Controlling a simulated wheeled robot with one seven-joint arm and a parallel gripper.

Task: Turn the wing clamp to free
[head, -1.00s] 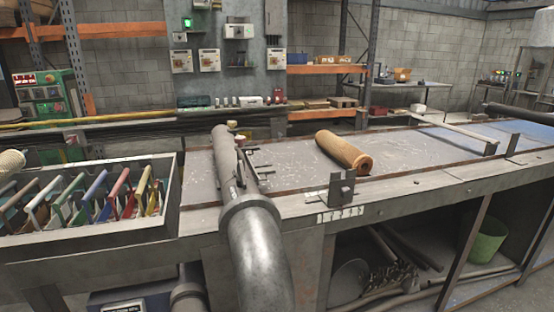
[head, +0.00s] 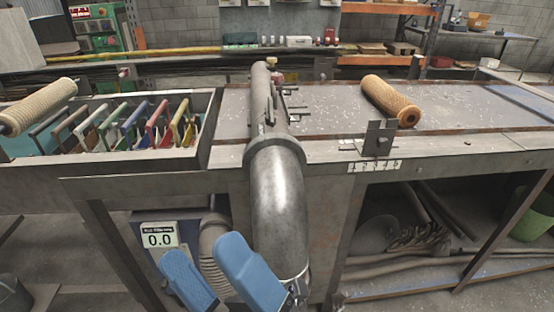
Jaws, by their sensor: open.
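My gripper (head: 200,250), with two blue fingers, is low in front of the bench. Its fingers are apart with nothing seen between them. A dark upright metal bracket (head: 380,138) stands on the bench's front edge above a small numbered strip (head: 374,166). It may carry the wing clamp, but I cannot make out a wing handle or its setting. A grey metal pipe (head: 278,195) runs over the bench and bends down in front, right of my gripper. A small metal fitting (head: 298,286) shows at its lower end; I cannot tell what it is.
A tan mesh roll (head: 390,100) lies on the bench top (head: 460,105). A pale roll (head: 38,104) lies across the left end of a tray (head: 208,130) of coloured-handled frames. A box with a 0.0 display (head: 159,236) sits below. Shelves under the bench hold tubes.

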